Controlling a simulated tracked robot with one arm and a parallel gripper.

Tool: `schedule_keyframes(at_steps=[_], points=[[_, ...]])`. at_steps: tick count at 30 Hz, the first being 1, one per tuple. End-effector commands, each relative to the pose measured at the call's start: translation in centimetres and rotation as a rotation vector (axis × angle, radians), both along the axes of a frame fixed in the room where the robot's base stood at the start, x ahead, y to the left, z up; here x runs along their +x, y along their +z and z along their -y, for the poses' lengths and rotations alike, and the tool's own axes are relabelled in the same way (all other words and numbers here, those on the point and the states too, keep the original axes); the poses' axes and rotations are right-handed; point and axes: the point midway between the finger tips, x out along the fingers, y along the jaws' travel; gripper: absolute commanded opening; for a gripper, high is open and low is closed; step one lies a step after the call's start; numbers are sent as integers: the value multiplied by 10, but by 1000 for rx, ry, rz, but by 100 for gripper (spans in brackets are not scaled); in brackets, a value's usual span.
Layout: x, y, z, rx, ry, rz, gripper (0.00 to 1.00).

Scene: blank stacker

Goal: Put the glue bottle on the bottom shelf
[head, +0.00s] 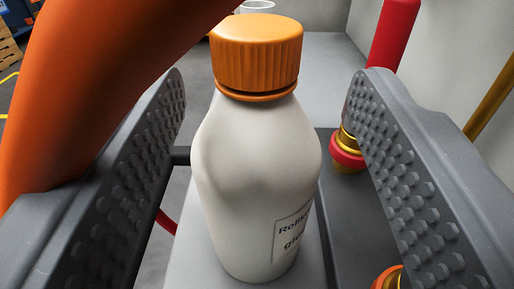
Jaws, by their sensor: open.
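The glue bottle (255,180) stands upright on a grey surface (195,270), close in front of me. It is off-white with a ribbed orange cap (257,55) and a partly turned label at its lower right. My gripper (272,110) is open, with one studded grey jaw on each side of the bottle. A gap shows between the bottle and each jaw. The bottom shelf cannot be made out in this view.
A red cylinder (393,35) and a red and brass fitting (347,150) are behind and beside the right jaw. An orange curved part (110,75) blocks the upper left. A blue object (18,12) and a wooden pallet (10,50) are far left.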

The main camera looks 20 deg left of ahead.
Motion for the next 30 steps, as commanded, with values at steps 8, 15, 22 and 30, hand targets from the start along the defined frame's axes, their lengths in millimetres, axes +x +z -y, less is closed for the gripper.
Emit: schedule_keyframes(at_steps=[8, 15, 22, 30], points=[[15, 3, -8, 1, 1, 1, 52], [42, 7, -17, 2, 0, -1, 52], [49, 8, -19, 2, -1, -2, 52], [48, 8, -19, 1, -1, -1, 2]])
